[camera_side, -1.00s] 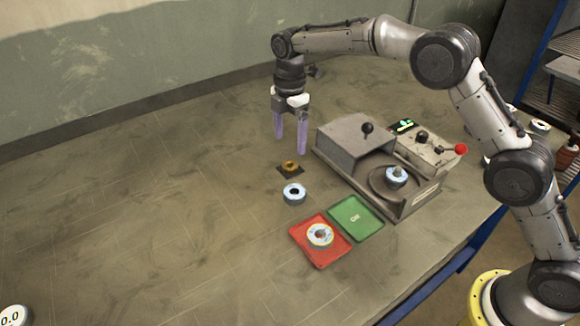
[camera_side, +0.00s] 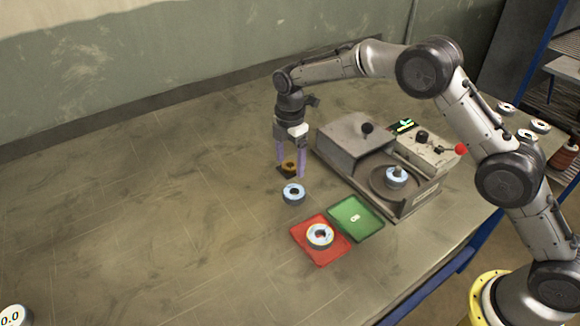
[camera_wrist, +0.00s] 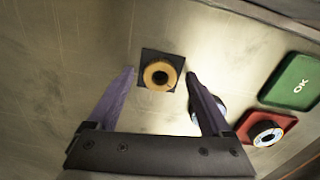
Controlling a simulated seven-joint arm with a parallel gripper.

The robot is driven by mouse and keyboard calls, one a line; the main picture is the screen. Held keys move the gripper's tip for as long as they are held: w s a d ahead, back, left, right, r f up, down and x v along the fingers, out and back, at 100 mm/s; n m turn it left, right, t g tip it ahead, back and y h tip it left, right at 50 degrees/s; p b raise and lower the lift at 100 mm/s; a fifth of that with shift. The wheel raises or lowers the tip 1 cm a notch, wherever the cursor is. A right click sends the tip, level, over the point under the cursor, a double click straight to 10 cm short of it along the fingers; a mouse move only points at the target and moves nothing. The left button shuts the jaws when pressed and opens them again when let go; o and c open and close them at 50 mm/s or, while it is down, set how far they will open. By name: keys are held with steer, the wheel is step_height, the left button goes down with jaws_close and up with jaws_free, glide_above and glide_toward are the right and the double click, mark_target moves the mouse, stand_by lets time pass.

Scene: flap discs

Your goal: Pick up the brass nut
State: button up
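The brass nut (camera_side: 289,167) lies on a small dark square pad (camera_side: 284,175) on the bench. In the wrist view the round golden nut (camera_wrist: 160,75) with a dark central hole sits on the dark pad (camera_wrist: 147,56), ahead of and between my fingers. My gripper (camera_side: 291,171) is open and points down, its purple fingers low around the nut in the side view. In the wrist view my gripper (camera_wrist: 160,73) shows a clear gap on both sides of the nut. I cannot tell the exact fingertip height.
A blue-white disc (camera_side: 293,194) lies just in front of the nut. A red tray (camera_side: 305,230) holds another disc, beside a green tray (camera_side: 365,224) marked OK. A grey machine (camera_side: 350,137) with levers stands close on the right.

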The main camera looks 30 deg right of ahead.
jaws_close()
steer(key=shift+r, duration=0.2)
